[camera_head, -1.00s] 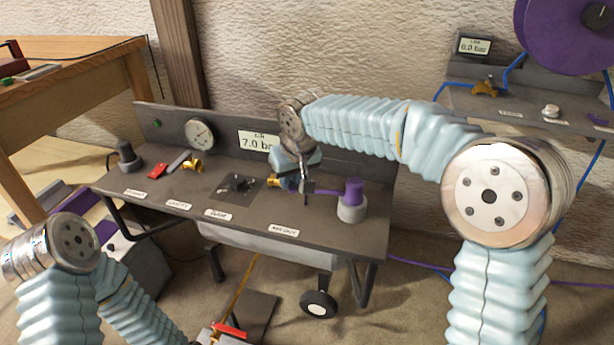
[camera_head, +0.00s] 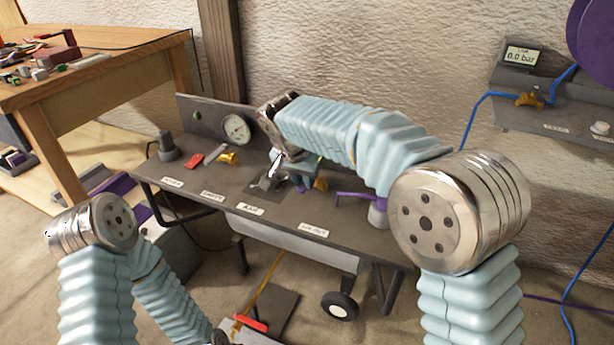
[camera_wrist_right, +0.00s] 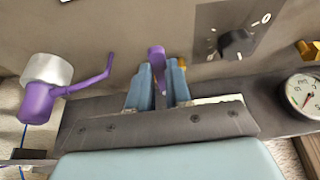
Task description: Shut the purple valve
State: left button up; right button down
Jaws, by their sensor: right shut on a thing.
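In the right wrist view, a slim purple handle (camera_wrist_right: 157,62) stands between my right gripper's blue fingers (camera_wrist_right: 158,88), which are closed on it. In the head view my right gripper (camera_head: 298,182) is low over the bench, beside a brass fitting (camera_head: 320,184). The wrist and fingers hide most of what is gripped, so its angle is unclear there. A second purple part, a lever with a cap (camera_wrist_right: 38,100) on a grey cylinder, sits apart to the left in the wrist view. In the head view its lever (camera_head: 358,195) shows right of my gripper. My left gripper is out of frame.
The bench (camera_head: 262,216) carries a round gauge (camera_head: 237,128), a red block (camera_head: 193,161), another brass fitting (camera_head: 229,158) and a black knob (camera_wrist_right: 236,43). A wooden table (camera_head: 120,75) stands at left. A wall shelf (camera_head: 560,120) with blue hoses is at right.

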jog(key=shift+a, duration=0.1)
dwell(0.4)
jog(key=c, duration=1)
grip_release()
jog(key=shift+c, duration=0.2)
jog(key=p+v, duration=0.1)
jog(key=v, duration=1.2)
jog(key=shift+r, duration=0.4)
jog(key=shift+s+a, duration=0.1)
